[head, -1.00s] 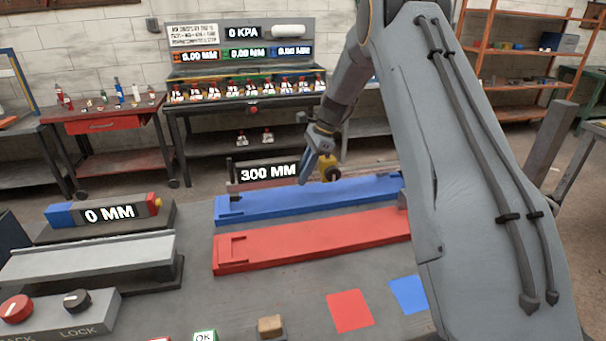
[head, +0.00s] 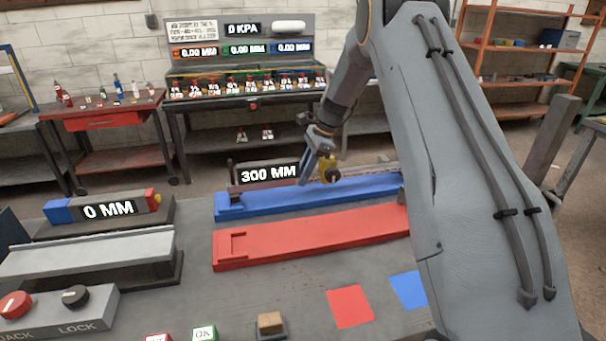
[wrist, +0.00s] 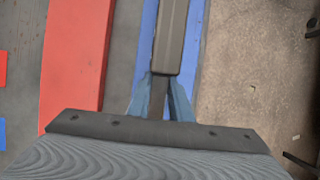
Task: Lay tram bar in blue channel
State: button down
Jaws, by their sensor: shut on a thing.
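My gripper (head: 306,178) reaches down over the blue channel (head: 330,195), near its far side. In the wrist view, its two blue fingers (wrist: 160,98) are shut on a long grey-brown bar, the tram bar (wrist: 171,40). The bar runs lengthwise away from the fingers. From above it overlaps the blue channel (wrist: 195,45), with blue showing on both sides. In the head view the bar is hard to separate from the dark structure behind the channel. I cannot tell its height above the channel, or whether it touches it.
The red channel (head: 320,240) lies in front of the blue one. A 300 MM display (head: 270,174) stands behind. A 0 MM gauge (head: 110,211) and a grey rail (head: 85,256) are at left. A tan block (head: 270,322) and colored squares (head: 350,308) lie in front.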

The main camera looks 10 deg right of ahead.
aim_at(325, 167)
jog(key=shift+f+b, duration=0.35)
jog(key=shift+f, duration=0.6)
jog(key=c, duration=1.5)
grip_release()
jog(key=shift+c, duration=0.2)
jog(key=shift+b+v, duration=1.25)
jog(key=shift+v, duration=2.6)
